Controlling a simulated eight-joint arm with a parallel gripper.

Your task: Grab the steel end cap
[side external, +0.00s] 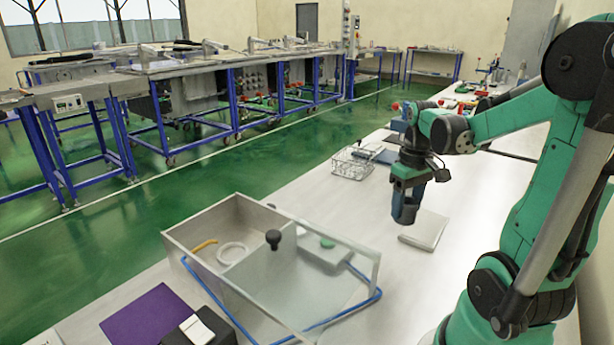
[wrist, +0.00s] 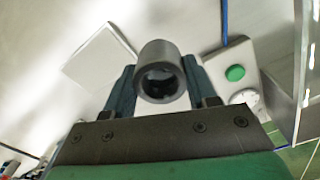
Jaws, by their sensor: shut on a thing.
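The steel end cap (wrist: 160,52) is a grey hollow cylinder, its open round mouth facing the wrist camera. My gripper (wrist: 161,82) is shut on it, one blue finger on each side. In the side external view my gripper (side external: 405,207) points down and is held above the table, beside a flat grey slab. The cap is hard to make out there, as the fingers largely hide it.
A clear-walled box (side external: 180,254) with a black knob (side external: 273,238) stands at front left. A green button (wrist: 235,73) shows in the wrist view. The flat grey slab (side external: 428,230) and a wire basket (side external: 355,166) lie nearby. A purple sheet (side external: 150,318) is at the front.

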